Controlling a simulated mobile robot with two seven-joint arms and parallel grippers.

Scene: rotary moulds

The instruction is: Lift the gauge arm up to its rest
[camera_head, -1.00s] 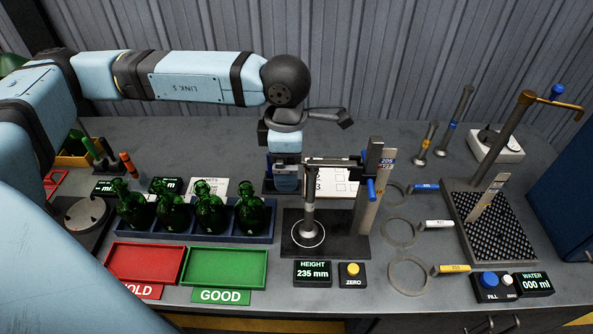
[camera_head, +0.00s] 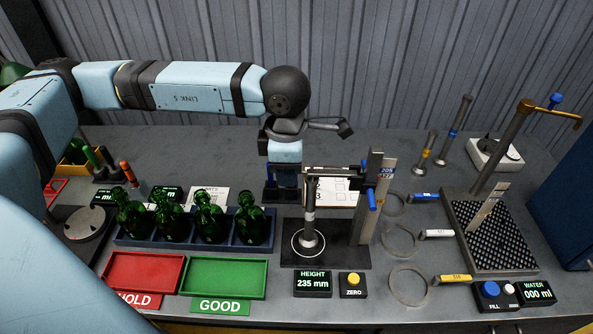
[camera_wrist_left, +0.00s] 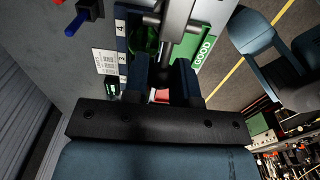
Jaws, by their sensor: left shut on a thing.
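The gauge arm (camera_head: 338,169) is a dark horizontal bar reaching left from an upright post (camera_head: 376,185) with a blue handle (camera_head: 372,200). A grey probe (camera_head: 309,212) hangs from its outer end, over a white ring on the dark base plate (camera_head: 340,256). My left gripper (camera_head: 287,183) is at the outer end of the arm, behind the probe. In the left wrist view its fingers (camera_wrist_left: 163,75) are shut on the gauge arm's end, with the grey bar (camera_wrist_left: 177,20) running away between them. The exact contact is partly hidden. My right gripper is not in view.
The height display (camera_head: 312,283) reads 235 mm, beside a yellow zero button (camera_head: 353,281). Green bottles (camera_head: 208,222) stand in a rack left of the gauge. Red (camera_head: 142,274) and green (camera_head: 222,276) trays lie in front. Ring gauges (camera_head: 399,239) lie to the right.

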